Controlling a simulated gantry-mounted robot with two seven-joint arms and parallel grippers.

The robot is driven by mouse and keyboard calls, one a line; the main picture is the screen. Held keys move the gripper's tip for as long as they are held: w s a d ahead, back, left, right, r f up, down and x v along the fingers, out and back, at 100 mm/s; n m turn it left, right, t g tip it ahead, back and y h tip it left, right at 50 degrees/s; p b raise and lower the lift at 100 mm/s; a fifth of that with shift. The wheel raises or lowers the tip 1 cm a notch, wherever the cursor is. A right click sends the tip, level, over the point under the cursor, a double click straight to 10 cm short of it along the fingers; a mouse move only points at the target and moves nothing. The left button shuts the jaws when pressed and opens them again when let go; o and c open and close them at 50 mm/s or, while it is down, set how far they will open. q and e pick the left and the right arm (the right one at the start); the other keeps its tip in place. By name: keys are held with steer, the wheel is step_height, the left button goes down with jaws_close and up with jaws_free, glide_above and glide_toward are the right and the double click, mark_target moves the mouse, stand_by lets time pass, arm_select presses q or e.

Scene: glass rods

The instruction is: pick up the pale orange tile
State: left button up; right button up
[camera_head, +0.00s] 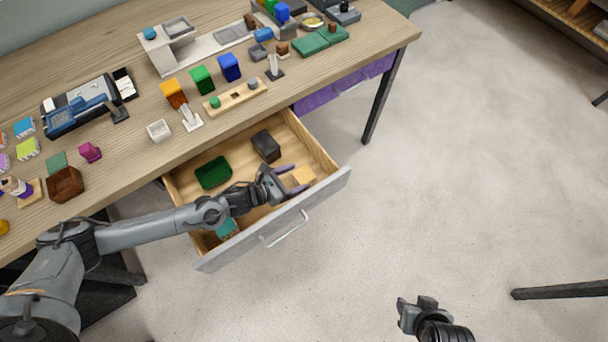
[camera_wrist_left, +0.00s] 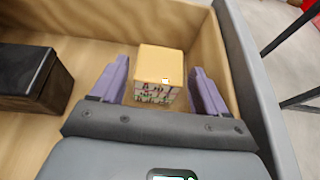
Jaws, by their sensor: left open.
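The pale orange tile (camera_head: 300,175) is a small block in the right part of the open drawer. In the left wrist view the tile (camera_wrist_left: 160,62) has a plain orange top and a patterned front side. My left gripper (camera_head: 291,179) reaches down into the drawer with its purple fingers open. The left wrist view shows one finger on each side of the tile, with a gap to each side visible. Whether the fingertips are level with the tile is hard to tell. My right gripper (camera_head: 418,308) is over the floor at the lower right, away from the drawer.
The drawer (camera_head: 335,183) also holds a dark box (camera_head: 265,146), a green tray (camera_head: 213,173) and a teal block (camera_head: 227,227). Its front wall stands close to the tile. The wooden desk (camera_head: 135,140) above carries many small items. The floor at right is mostly clear.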

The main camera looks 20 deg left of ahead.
mark_target(304, 176)
arm_select(q)
steer(key=shift+x, duration=1.3)
steer(key=c, duration=0.8)
steer(key=shift+r, duration=0.1)
steer(key=shift+c, duration=0.2)
